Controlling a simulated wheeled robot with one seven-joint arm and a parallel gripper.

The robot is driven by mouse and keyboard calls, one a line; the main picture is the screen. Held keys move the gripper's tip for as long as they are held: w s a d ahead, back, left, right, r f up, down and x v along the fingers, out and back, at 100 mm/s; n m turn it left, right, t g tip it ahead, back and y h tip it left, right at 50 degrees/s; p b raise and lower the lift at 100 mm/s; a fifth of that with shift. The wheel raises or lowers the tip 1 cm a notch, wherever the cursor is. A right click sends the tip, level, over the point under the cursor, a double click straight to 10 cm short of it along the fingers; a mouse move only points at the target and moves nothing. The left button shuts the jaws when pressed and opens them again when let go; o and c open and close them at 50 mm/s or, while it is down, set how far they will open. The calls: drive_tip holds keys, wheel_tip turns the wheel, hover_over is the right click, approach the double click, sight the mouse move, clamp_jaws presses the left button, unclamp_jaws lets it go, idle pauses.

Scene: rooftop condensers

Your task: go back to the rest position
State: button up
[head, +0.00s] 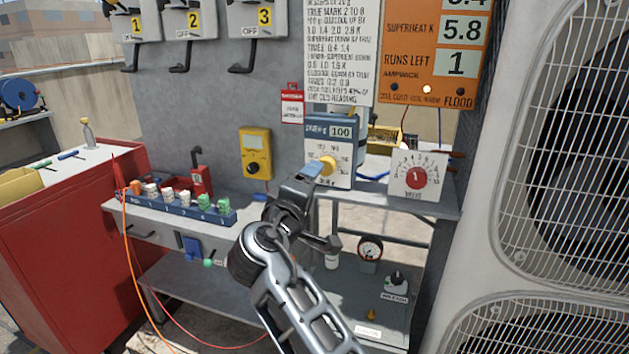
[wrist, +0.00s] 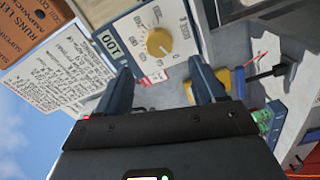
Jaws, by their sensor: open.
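My gripper (head: 312,176) is in front of the blue-and-white dial box (head: 340,128), whose display reads 100. In the wrist view the two dark fingers of my gripper (wrist: 162,88) are spread apart with nothing between them. The box's yellow knob (wrist: 159,41) lies beyond the fingertips in that view, apart from them. In the head view the yellow knob (head: 327,163) is partly covered by my gripper. My arm reaches up from the bottom middle, bent at the elbow.
A shelf holds a rack of coloured pieces (head: 178,204) and a red-knobbed dial box (head: 415,176). A yellow meter (head: 256,152) hangs on the grey panel under several numbered switches. A red cabinet (head: 75,230) stands left; a condenser (head: 480,200) stands close on the right.

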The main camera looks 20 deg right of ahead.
drive_tip(key=shift+s+a, duration=0.1)
drive_tip(key=shift+s, duration=0.05)
drive_tip(key=s+f+y, duration=0.7)
drive_tip(key=s+f, duration=1)
drive_tip(key=f, duration=0.4)
drive_tip(key=s+d+f+y, duration=0.15)
drive_tip(key=s+f, duration=0.25)
drive_tip(key=s, duration=0.6)
drive_tip(key=s+r+m+y, duration=0.3)
drive_tip(key=s, duration=1.3)
drive_tip(key=s+d+r+m, duration=0.3)
drive_tip(key=s+r+m, duration=0.2)
drive_tip(key=s+r, duration=0.5)
drive_tip(key=s+h, duration=0.1)
drive_tip(key=s, duration=0.1)
drive_tip(key=shift+s+d+r, duration=0.3)
drive_tip(key=shift+s+r, duration=0.05)
drive_tip(key=shift+r, duration=0.05)
